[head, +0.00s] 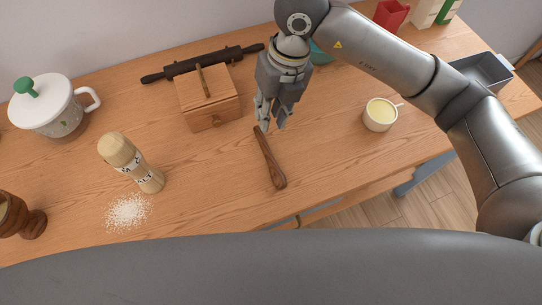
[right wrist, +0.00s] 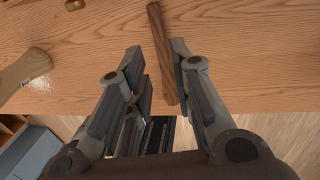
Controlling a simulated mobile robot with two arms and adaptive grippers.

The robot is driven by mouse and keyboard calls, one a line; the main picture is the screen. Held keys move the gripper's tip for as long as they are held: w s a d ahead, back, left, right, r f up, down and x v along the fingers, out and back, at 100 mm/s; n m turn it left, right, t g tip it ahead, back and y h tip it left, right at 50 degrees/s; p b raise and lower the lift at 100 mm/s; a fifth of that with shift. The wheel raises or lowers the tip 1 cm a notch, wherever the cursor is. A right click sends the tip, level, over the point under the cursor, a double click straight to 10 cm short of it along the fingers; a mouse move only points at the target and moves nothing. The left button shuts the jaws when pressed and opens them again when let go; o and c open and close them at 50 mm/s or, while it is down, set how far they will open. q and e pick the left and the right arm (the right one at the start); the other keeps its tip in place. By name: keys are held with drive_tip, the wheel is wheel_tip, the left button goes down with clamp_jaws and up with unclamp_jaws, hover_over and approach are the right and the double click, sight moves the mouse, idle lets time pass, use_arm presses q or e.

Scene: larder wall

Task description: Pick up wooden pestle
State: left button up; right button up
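The wooden pestle (head: 270,162) is a slim brown stick with a thicker near end. It lies on the table in front of the small wooden box. My right gripper (head: 271,121) points down over its far, thin end. In the right wrist view the pestle (right wrist: 162,50) shows in the gap between the open fingers (right wrist: 157,54), closer to the right finger. I cannot tell whether a finger touches it. The gripper holds nothing. My left gripper is not in view.
A wooden box (head: 210,104) and dark rolling pin (head: 203,64) stand behind. A wooden mill (head: 131,161), spilled white grains (head: 128,212) and lidded white pot (head: 53,107) are left. A cup (head: 380,115) and grey tin (head: 483,72) are right. The table around the pestle is clear.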

sight(264, 142)
drive_tip(key=f, duration=0.3)
drive_tip(key=shift+s+a+f, duration=0.15)
drive_tip(key=shift+a+f, duration=0.1)
drive_tip(key=shift+a, duration=0.1)
drive_tip(key=shift+s+a+f+p, duration=0.1)
drive_tip(key=shift+f+p, duration=0.5)
drive_tip(key=f, duration=0.1)
drive_tip(key=f+p, duration=0.1)
drive_tip(key=f, duration=0.1)
drive_tip(key=shift+s+a+f, duration=0.2)
drive_tip(key=shift+a+f, duration=0.15)
drive_tip(key=shift+f, duration=0.3)
drive_tip(key=shift+c, duration=0.5)
clamp_jaws()
